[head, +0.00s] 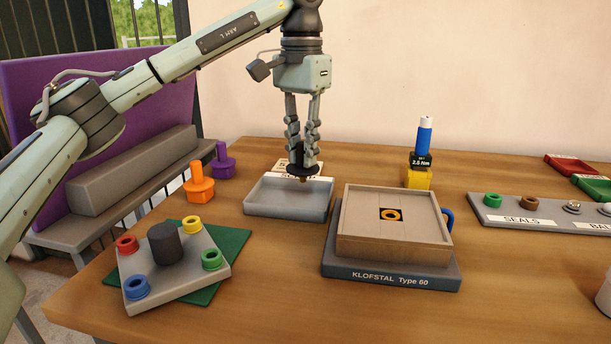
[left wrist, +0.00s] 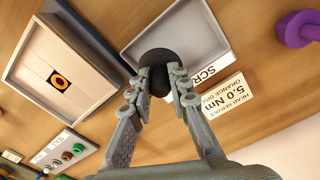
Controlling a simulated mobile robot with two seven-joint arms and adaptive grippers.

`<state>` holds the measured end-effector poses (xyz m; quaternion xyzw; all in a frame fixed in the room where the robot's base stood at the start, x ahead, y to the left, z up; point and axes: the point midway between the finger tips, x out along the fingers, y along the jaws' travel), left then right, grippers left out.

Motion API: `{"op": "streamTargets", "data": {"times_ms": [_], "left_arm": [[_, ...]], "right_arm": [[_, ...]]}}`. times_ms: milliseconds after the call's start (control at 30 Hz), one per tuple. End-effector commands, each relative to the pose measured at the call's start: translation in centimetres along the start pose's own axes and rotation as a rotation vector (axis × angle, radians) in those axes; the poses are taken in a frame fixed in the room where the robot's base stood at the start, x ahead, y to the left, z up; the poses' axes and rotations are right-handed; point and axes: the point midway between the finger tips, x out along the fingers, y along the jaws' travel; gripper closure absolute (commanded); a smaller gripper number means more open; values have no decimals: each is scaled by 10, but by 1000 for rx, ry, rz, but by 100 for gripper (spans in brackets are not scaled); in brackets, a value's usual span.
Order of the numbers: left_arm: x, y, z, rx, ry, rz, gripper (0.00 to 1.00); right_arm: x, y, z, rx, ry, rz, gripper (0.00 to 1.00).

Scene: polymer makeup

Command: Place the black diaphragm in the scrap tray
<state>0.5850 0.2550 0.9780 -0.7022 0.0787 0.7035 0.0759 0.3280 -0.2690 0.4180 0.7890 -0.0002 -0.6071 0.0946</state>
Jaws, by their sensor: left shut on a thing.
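My left gripper (head: 302,170) points down over the grey scrap tray (head: 288,210), near its back edge. In the left wrist view the fingertips of my left gripper (left wrist: 161,78) are shut on a round black diaphragm (left wrist: 158,57). The disc shows in front of the tray (left wrist: 135,38), whose label is partly covered by a finger. In the head view only a small dark bit shows at the fingertips. The diaphragm's height above the tray floor is hard to tell. My right gripper is not in view.
A wooden-walled box (head: 385,245) on a grey KLOFSTAL base stands right of the tray. A grey plate (head: 195,275) with coloured rings and a dark cylinder lies at front left. Orange (head: 199,185) and purple (head: 222,163) knobs stand left. A seals rack (head: 535,222) is at right.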

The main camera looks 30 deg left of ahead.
Motion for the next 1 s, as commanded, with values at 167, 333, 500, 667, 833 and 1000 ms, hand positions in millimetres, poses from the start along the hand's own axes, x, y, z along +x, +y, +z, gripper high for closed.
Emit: {"op": "streamTargets", "data": {"times_ms": [167,333,500,667,833,1000], "left_arm": [[8,1,-9,-1,-1,0,100],[30,0,-8,-1,-3,-1,100],[45,1,-8,-2,1,-1,100],[45,1,-8,-2,2,-1,100],[49,1,-8,-2,1,0,100],[48,1,-8,-2,1,-1,62]], "right_arm": [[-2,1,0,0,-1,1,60],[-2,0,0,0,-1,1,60],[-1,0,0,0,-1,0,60],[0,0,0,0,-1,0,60],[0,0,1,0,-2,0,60],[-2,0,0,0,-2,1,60]]}}
